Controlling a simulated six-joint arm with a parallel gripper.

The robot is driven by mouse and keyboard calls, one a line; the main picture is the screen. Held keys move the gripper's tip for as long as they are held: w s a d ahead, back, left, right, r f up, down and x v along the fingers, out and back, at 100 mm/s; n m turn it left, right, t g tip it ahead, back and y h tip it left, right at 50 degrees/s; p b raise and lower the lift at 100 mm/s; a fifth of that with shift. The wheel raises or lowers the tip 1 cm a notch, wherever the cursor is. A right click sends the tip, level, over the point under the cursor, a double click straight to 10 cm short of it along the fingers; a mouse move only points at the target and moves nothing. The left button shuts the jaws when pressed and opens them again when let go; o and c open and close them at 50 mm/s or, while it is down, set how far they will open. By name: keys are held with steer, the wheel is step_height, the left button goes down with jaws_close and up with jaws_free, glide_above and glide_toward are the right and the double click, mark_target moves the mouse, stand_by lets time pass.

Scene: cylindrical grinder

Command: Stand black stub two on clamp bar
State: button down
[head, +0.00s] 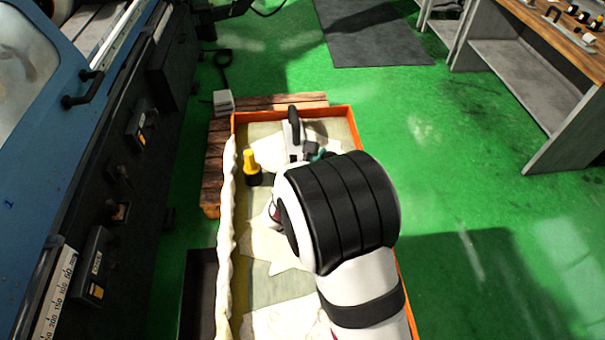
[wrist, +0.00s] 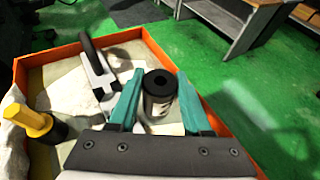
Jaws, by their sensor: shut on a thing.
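My gripper (wrist: 160,98) has teal fingers, one on each side of a black stub (wrist: 160,83), and is shut on it. The stub is a short dark cylinder with a hole in its top end and a pale patch on its side. It is held over the orange-rimmed tray. In the head view my gripper (head: 317,155) shows only as a bit of teal; my arm hides most of it. A pale metal piece with a black handle (wrist: 97,65) lies left of the stub, also in the head view (head: 293,132). I cannot tell whether it is the clamp bar.
The orange tray (head: 340,110) holds crumpled pale sheets and stands on a wooden pallet (head: 213,165). A yellow-and-black item (head: 251,168) stands at its left side. The blue and black machine (head: 150,75) is on the left. A workbench (head: 520,75) is at the upper right.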

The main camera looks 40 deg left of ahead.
steer(key=w+r, duration=0.1)
steer(key=w, duration=0.6)
glide_above(302, 157)
steer(key=s+d, duration=0.3)
steer(key=f, duration=0.6)
steer(key=shift+s+f, duration=0.15)
steer(key=shift+s, duration=0.05)
step_height(302, 157, down, 4)
steer(key=shift+a+f, duration=0.1)
steer(key=shift+s, duration=0.1)
steer(key=shift+c, duration=1.7)
jaws_free()
steer(key=shift+f, duration=0.1)
